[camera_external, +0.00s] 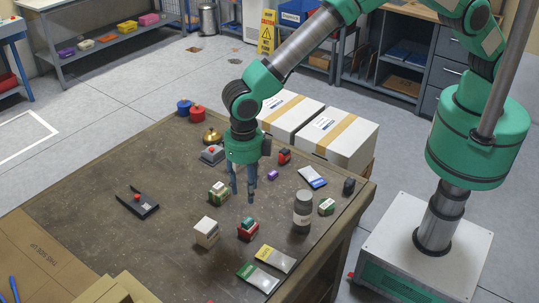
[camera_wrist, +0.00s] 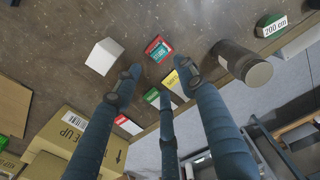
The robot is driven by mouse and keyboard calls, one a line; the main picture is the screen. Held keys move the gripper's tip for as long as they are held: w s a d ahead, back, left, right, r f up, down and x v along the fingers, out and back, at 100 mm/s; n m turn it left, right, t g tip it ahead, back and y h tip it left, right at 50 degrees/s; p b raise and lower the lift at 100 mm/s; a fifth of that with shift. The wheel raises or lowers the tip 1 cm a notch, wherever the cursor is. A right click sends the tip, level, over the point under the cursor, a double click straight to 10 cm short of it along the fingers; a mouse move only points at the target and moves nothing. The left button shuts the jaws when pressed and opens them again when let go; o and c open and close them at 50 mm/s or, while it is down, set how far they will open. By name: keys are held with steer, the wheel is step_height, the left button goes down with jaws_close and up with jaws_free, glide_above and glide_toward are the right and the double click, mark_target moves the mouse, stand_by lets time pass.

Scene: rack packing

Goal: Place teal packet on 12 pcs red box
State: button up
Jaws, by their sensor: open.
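A small red box (camera_external: 247,235) stands on the table in front of my gripper in the external view. A teal piece (camera_external: 248,222), which looks like the teal packet, lies on its top. In the wrist view the red box (camera_wrist: 151,43) shows around the teal face (camera_wrist: 159,52), ahead of the fingertips. The lettering is too small to read. My gripper (camera_external: 243,192) is open and empty, fingers pointing down above the table. Its spread fingers (camera_wrist: 158,85) show in the wrist view, apart from the box and the teal piece.
A white box (camera_external: 206,230) stands left of the red box, a grey canister (camera_external: 303,212) right of it. Yellow (camera_external: 275,258) and green (camera_external: 258,277) packets lie in front. A green-and-white box (camera_external: 219,193) is close left of the fingers. The table's left middle is mostly clear.

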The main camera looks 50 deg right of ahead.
steer(key=w+d+r+m, duration=0.4)
steer(key=d+r, duration=0.5)
steer(key=w+d+r+m+t+y, duration=0.1)
steer(key=w+d+r+m, duration=0.3)
steer(key=d+r, duration=0.5)
steer(key=w+d+r+m, duration=0.3)
steer(key=w+d+r, duration=0.1)
steer(key=d+r, duration=0.5)
steer(key=d+r+m+t, duration=0.1)
steer(key=d+r+m, duration=0.5)
steer(key=d, duration=0.6)
steer(key=s+d+r+m+t, duration=0.1)
steer(key=s+d+r+m, duration=0.2)
steer(key=d, duration=0.4)
steer(key=s+d+r+m, duration=0.2)
steer(key=s+d+r, duration=0.1)
steer(key=d, duration=0.4)
steer(key=s+d+r+m+t, duration=0.1)
steer(key=s+d+r+m, duration=0.25)
steer(key=d, duration=0.45)
steer(key=s+d+f+m+t+h, duration=0.1)
steer(key=s+d+m, duration=0.9)
steer(key=s+d, duration=0.5)
steer(key=s, duration=0.3)
steer(key=shift+f+t, duration=0.3)
steer(key=shift+f, duration=0.05)
steer(key=shift+m, duration=0.25)
